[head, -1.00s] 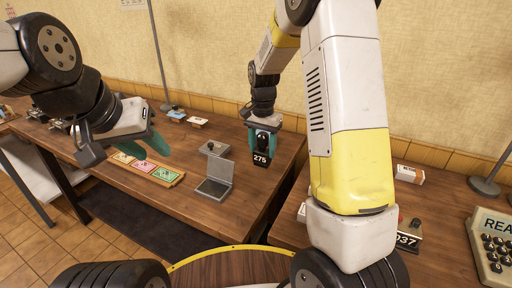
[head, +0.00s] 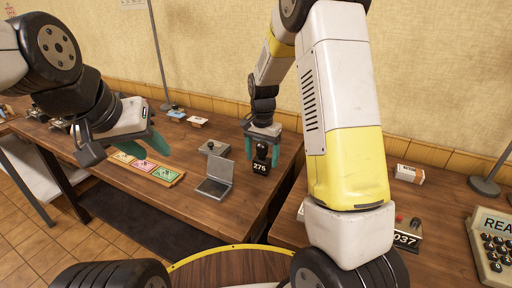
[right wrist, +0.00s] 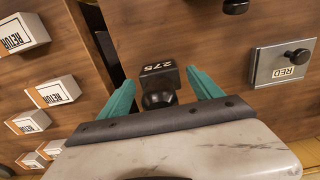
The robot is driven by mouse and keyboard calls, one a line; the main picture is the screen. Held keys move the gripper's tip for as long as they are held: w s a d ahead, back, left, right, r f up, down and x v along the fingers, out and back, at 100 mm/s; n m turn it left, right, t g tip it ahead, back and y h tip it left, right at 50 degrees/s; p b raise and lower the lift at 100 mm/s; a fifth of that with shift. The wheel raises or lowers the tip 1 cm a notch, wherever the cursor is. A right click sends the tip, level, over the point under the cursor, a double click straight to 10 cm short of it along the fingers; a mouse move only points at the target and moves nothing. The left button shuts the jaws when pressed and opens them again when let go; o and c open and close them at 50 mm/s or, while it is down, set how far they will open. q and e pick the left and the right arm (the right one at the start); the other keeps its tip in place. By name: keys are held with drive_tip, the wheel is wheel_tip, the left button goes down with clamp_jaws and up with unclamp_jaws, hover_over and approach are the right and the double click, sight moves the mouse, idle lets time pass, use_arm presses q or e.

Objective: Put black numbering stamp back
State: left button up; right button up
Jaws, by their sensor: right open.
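The black numbering stamp (head: 261,167), marked 275, appears upright at the right end of the left wooden table. It also shows in the right wrist view (right wrist: 159,76). My right gripper (head: 262,150) is above and around its upper part, with the teal fingers spread on either side. In the right wrist view the fingers (right wrist: 160,82) are open, with gaps between them and the stamp. The contact under the stamp is not clear. My left gripper (head: 120,145) is open and empty above the left part of the table.
A grey hinged case (head: 214,189) stands left of the stamp. A grey plate marked RED (right wrist: 283,66) with a black knob lies nearby. A tray of coloured pads (head: 168,176) lies further left. White boxes (right wrist: 55,91) stand on the right table across a gap.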

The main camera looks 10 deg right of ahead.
wheel_tip(320, 180, up, 11)
drive_tip(key=shift+r, duration=0.1)
drive_tip(key=shift+s+r, duration=0.15)
drive_tip(key=shift+r, duration=0.55)
drive_tip(key=s+d+r+n+t+y, duration=0.1)
drive_tip(key=s+r+n+t, duration=0.2)
drive_tip(key=s, duration=0.9)
drive_tip(key=s+d+r+n+t+y, duration=0.1)
drive_tip(key=s+r+n+t, duration=0.2)
drive_tip(key=s+r, duration=0.3)
drive_tip(key=s+n, duration=0.1)
drive_tip(key=s, duration=0.4)
drive_tip(key=shift+s+d+r, duration=0.15)
drive_tip(key=shift+s+d, duration=0.2)
use_arm(q)
drive_tip(key=shift+c, duration=0.3)
